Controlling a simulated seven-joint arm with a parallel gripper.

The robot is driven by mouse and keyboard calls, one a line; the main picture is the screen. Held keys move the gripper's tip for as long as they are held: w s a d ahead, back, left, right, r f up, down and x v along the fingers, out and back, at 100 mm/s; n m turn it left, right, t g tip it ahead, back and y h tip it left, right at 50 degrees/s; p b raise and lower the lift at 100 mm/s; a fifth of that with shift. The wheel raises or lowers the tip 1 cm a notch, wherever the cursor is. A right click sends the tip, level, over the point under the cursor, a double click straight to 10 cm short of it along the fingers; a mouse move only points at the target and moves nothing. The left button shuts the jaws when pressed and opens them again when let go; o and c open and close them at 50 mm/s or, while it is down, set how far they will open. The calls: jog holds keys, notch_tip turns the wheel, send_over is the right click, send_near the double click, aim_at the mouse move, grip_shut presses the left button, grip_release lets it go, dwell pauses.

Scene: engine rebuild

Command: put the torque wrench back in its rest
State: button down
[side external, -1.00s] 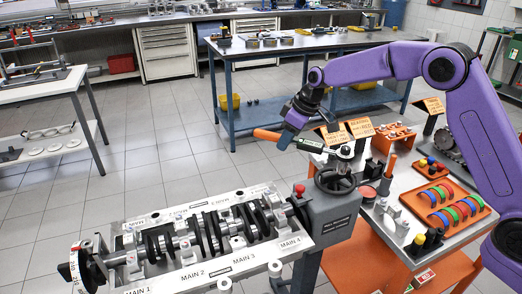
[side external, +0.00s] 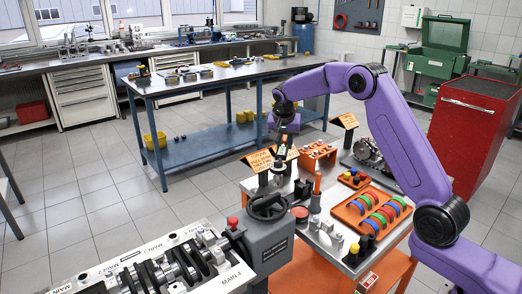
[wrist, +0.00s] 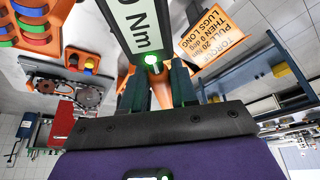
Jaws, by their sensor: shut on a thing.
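The torque wrench shows in the wrist view as a pale body marked "Nm" (wrist: 138,28) with a lit green light and an orange handle. My gripper (wrist: 158,88) is shut on the wrench near the handle, which lies between the dark fingers. In the side external view my gripper (side external: 282,132) is over the back left of the tool cart, near the orange sign cards. There the wrench is small and mostly hidden by the hand. I cannot pick out its rest for certain, nor tell whether the wrench touches anything below.
Orange sign cards (side external: 259,160) stand close to my gripper. The grey cart (side external: 308,238) also holds an orange holed block (side external: 318,155), an upright orange-handled tool (side external: 317,182) and an orange tray of coloured rings (side external: 350,213). The engine stand's handwheel (side external: 267,206) is at front left.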

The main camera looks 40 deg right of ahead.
jog(key=s+d+m+g+h, duration=0.1)
jog(key=s+d+m+g, duration=0.2)
jog(key=d+m, duration=0.75)
jog(key=shift+d+f+n, duration=0.35)
jog(key=shift+d+f, duration=0.1)
jog(key=shift+f, duration=1.8)
jog(key=shift+d+f+n, duration=0.35)
jog(key=shift+d+f, duration=0.05)
jog(key=shift+f, duration=1.8)
jog(key=shift+d+f+n, duration=0.35)
jog(key=shift+d+f, duration=0.1)
jog(key=shift+f, duration=1.8)
jog(key=shift+s+f, duration=0.1)
jog(key=shift+f, duration=1.5)
jog(key=c, duration=1.1)
grip_release()
jog(key=shift+r, duration=1.5)
